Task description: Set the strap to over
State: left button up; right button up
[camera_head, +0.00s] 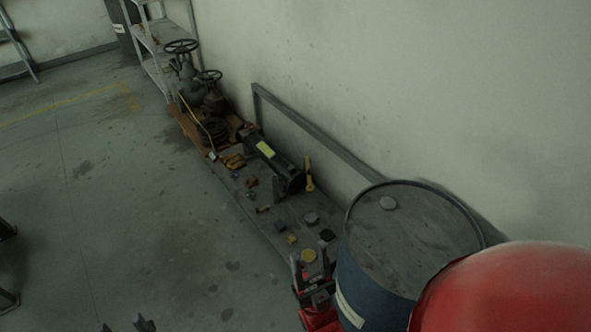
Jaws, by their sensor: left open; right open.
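A thin yellow-tan line that may be the strap (196,119) runs down beside the gate valves at the back, with a small pale piece at its lower end. I cannot tell how it is set. The valves, with dark handwheels (181,46), stand on an orange-brown board (181,118). My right gripper (312,264) is open and empty in view, beside the blue drum and well in front of the valves. My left gripper (124,326) shows only as fingertips at the bottom edge, open, far from the valves.
A blue drum (410,240) stands at the right near the wall. A low grey bench (265,224) holds a dark cylinder with a yellow label (266,150) and several small parts. A shelf rack (155,45) stands behind. The left floor is mostly clear.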

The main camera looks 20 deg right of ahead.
aim_at(307, 157)
jog(key=i+z, duration=0.15)
jog(key=z, duration=1.5)
jog(key=i+j+z, duration=0.15)
jog(key=j+z, duration=0.25)
jog(key=j, duration=0.45)
jog(key=j+z, duration=0.4)
jog(key=j, duration=1.1)
jog(key=i+j, duration=0.1)
jog(key=j, duration=0.6)
jog(key=i+z, duration=0.05)
